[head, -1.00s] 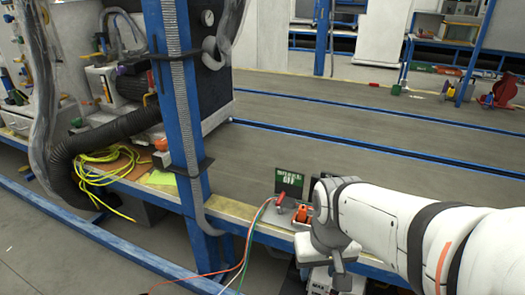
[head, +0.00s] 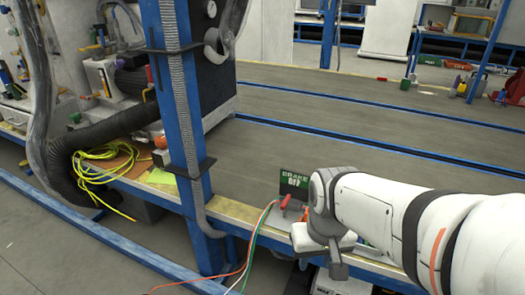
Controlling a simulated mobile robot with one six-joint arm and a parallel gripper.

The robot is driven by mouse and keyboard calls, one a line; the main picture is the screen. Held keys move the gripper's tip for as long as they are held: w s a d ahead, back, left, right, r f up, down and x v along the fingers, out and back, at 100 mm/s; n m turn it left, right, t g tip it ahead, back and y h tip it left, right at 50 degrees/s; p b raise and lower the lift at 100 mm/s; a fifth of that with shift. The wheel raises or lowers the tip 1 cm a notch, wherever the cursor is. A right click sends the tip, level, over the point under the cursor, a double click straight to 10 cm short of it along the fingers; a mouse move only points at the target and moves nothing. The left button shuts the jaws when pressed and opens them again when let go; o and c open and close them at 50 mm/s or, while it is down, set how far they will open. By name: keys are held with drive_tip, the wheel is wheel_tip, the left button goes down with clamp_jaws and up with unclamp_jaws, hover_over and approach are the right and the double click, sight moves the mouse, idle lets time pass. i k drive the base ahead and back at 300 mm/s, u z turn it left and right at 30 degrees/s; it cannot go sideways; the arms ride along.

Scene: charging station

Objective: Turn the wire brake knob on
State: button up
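A small dark green sign (head: 294,183) with white lettering that reads "BRAKE" stands on the edge of the workbench. Below it is a grey box (head: 278,216) with a red knob or lever (head: 285,201) on top, tilted up to the right. Red, white and green wires run down from its left side. My gripper (head: 337,262) is at the end of my white arm, just right of and in front of the box. Its wrist covers the right part of the sign and box. The fingers are too small and partly turned away to judge their opening.
A blue upright post (head: 184,130) with a grey hose stands to the left of the box. Yellow cable (head: 100,170) lies coiled on the bench at left.

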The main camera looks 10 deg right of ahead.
sight(284, 207)
drive_tip(key=k, duration=1.65)
drive_tip(key=z, duration=0.4)
drive_tip(key=i, duration=1.5)
drive_tip(key=u, duration=0.6)
